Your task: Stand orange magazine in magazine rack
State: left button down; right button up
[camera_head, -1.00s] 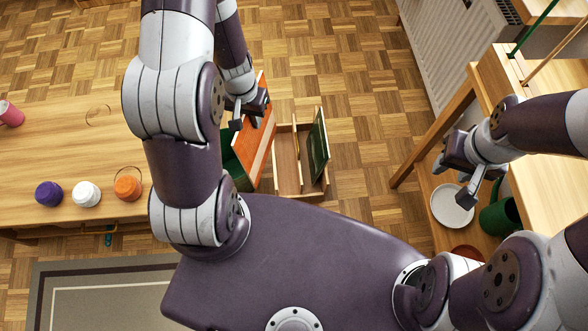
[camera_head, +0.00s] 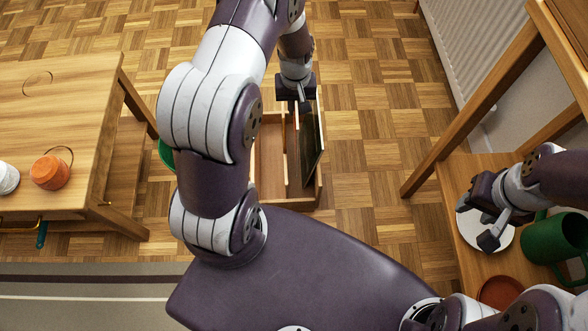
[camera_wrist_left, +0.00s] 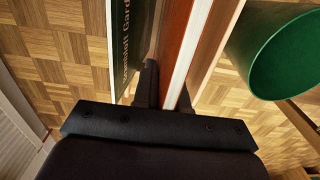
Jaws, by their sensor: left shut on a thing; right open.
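My left gripper (camera_head: 298,100) is over the wooden magazine rack (camera_head: 268,197) on the floor. In the left wrist view it (camera_wrist_left: 166,92) is shut on the orange magazine (camera_wrist_left: 173,38), seen edge-on as a red-orange band with a pale edge. In the head view the orange magazine cannot be made out. A dark green magazine (camera_head: 313,150) leans at the rack's right side; it also shows in the wrist view (camera_wrist_left: 134,38), beside the gripper's fingers. Whether the orange magazine touches the rack is unclear. My right gripper (camera_head: 479,222) is open and empty at the right.
A green bin (camera_head: 166,154) stands left of the rack, partly hidden by my arm. A wooden table (camera_head: 60,110) with an orange jar (camera_head: 50,172) is at left. A shelf at right holds a white plate (camera_head: 508,236) and green mug (camera_head: 553,240). Floor beyond the rack is clear.

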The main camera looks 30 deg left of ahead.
pick_arm(q)
notch_tip(320, 180, down, 11)
jog(key=b, duration=0.6)
jog(key=shift+w+a+r, duration=0.2)
jog(key=c, duration=1.5)
grip_release()
jog(key=shift+f, duration=0.15)
jog(key=shift+o, duration=0.2)
pick_arm(e)
notch_tip(320, 180, down, 7)
jog(key=shift+d, duration=0.1)
